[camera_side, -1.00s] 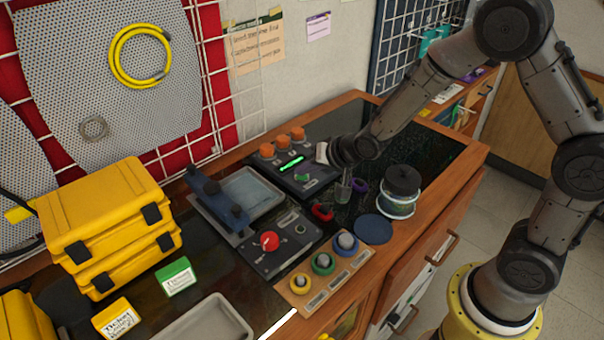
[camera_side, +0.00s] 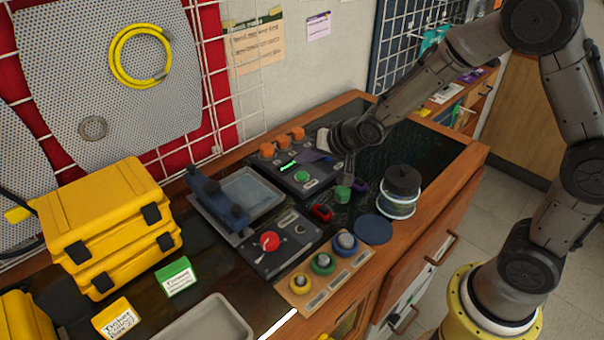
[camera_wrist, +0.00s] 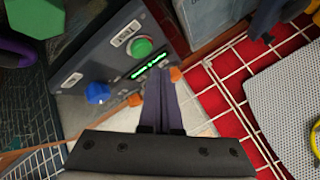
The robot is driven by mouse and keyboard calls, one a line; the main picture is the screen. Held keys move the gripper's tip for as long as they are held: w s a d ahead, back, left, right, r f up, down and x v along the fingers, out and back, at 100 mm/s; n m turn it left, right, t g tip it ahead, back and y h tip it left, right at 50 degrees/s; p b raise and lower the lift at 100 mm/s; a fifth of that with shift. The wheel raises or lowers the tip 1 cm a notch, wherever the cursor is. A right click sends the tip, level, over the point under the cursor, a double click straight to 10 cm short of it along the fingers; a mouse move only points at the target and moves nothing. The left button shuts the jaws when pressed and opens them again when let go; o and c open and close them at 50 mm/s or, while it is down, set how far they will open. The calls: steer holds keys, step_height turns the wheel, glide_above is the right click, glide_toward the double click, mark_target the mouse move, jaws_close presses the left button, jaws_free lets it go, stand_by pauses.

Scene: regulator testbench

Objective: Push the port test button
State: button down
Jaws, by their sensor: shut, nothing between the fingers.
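A dark test panel (camera_side: 318,186) carries a green round button (camera_side: 302,177), a lit green display strip (camera_side: 289,166) and several orange knobs along its back. The wrist view shows the green button (camera_wrist: 141,47), the display (camera_wrist: 152,66) and a blue knob (camera_wrist: 97,92) on the panel. Small labels beside them are too small to read. My gripper (camera_wrist: 160,75) is shut and empty. Its fingertips are over the display and orange knob side of the panel, apart from the green button. In the side view my gripper (camera_side: 306,157) is above the panel's back right part.
A second panel with a red knob (camera_side: 269,241) is in front, beside a grey tray (camera_side: 275,188) with a blue clamp. A green block (camera_side: 342,194), purple ring (camera_side: 361,186), red ring (camera_side: 322,212) and dark-lidded jar (camera_side: 398,205) stand right of the panels.

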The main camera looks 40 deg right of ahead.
steer(key=shift+r, duration=1.7)
steer(key=shift+r, duration=0.15)
step_height(320, 180, up, 10)
steer(key=t, duration=0.2)
glide_above(305, 177)
steer(key=s+d, duration=0.1)
steer(key=s, duration=0.1)
steer(key=s+d+r+h, duration=0.1)
steer(key=s+d+r, duration=0.1)
steer(key=s+r, duration=0.4)
steer(key=s+f+n+g, duration=0.2)
steer(key=s+f+n, duration=0.1)
steer(key=s, duration=0.8)
steer(key=s+f+n+g, duration=0.3)
steer(key=s+f+n, duration=0.1)
steer(key=s, duration=0.7)
steer(key=shift+s+n+g, duration=0.3)
steer(key=shift+s+n, duration=0.05)
steer(key=shift+n, duration=0.05)
steer(key=c, duration=1.5)
jaws_free()
steer(key=shift+r, duration=0.1)
steer(key=shift+c, duration=0.2)
